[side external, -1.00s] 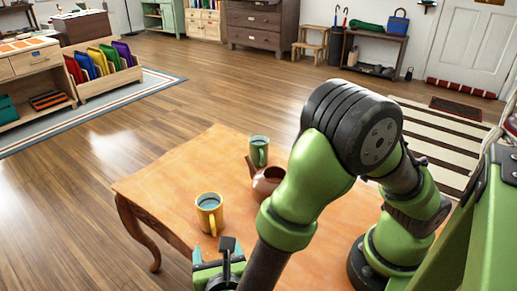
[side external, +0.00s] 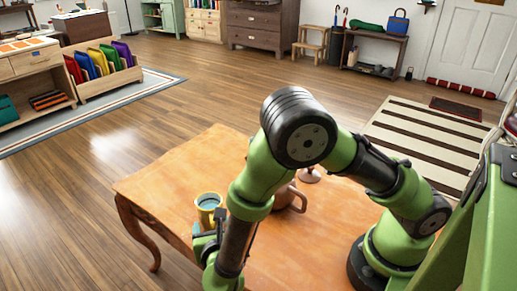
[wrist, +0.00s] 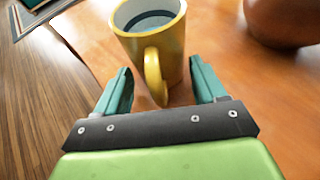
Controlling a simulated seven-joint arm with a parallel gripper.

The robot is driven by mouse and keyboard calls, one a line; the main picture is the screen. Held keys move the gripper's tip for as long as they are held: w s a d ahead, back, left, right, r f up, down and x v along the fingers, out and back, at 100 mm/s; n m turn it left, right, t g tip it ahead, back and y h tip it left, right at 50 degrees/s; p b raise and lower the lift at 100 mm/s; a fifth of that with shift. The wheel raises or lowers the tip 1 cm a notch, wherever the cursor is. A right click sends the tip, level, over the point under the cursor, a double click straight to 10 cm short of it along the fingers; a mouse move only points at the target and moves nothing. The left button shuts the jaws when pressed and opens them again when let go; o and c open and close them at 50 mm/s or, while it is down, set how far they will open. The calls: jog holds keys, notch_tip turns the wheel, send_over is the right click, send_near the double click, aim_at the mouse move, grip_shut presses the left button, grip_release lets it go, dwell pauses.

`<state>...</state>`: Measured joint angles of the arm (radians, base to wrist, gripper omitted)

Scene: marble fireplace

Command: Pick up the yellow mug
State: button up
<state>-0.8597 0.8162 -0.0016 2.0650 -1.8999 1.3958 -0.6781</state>
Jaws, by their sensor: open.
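The yellow mug (side external: 208,202) stands upright near the left side of the wooden table, partly hidden by my gripper in the side view. My gripper (wrist: 160,70) is open, with a teal finger on each side of the handle and the mug's lower part. I cannot tell whether either finger touches the mug. The gripper is empty.
A brown teapot (side external: 287,198) stands on the table (side external: 165,183) to the right of the mug; it also shows in the wrist view (wrist: 283,22). A small stemmed object (side external: 310,176) stands behind it. The table left of the mug is clear.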

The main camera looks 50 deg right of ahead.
jog(key=c, duration=0.9)
jog(key=shift+c, duration=0.4)
jog(key=shift+r, duration=0.1)
